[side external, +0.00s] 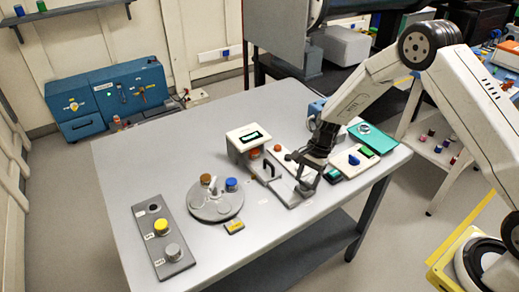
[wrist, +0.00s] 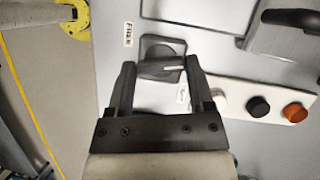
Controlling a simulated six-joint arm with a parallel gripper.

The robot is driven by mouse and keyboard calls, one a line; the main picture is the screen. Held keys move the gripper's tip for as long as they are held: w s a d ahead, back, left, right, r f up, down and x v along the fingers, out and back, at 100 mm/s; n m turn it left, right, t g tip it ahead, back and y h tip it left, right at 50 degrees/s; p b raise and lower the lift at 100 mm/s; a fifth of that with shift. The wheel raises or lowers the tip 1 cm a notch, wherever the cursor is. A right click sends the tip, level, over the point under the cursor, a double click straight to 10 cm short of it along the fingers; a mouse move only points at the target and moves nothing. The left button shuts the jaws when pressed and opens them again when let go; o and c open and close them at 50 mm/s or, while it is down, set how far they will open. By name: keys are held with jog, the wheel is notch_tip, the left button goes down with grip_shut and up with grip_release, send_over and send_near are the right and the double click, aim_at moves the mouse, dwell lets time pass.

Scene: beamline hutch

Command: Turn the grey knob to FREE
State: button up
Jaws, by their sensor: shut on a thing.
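The grey knob (wrist: 160,50) sits on a dark square base in the wrist view, with a pale bar across its face lying nearly level. My gripper (wrist: 158,68) has one finger on each side of the knob and is shut on it. The FREE label (wrist: 128,34) is to the upper left of the knob. A second small label (wrist: 183,94) is at its lower right, too small to read.
A white strip (wrist: 228,100) with a black button (wrist: 258,107) and an orange one (wrist: 296,112) lies close to the right finger. A black handle (side external: 267,170) stands nearby. A switch box (side external: 354,162) is right of my gripper.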

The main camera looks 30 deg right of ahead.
jog(key=n+g, duration=0.1)
jog(key=n, duration=0.2)
jog(key=n+g+h, duration=0.1)
jog(key=n, duration=0.2)
jog(key=shift+w, duration=0.15)
dwell(0.4)
jog(key=o, duration=1.2)
jog(key=shift+o, duration=0.2)
jog(key=shift+r, duration=0.1)
jog(key=v, duration=0.7)
jog(key=shift+r, duration=0.35)
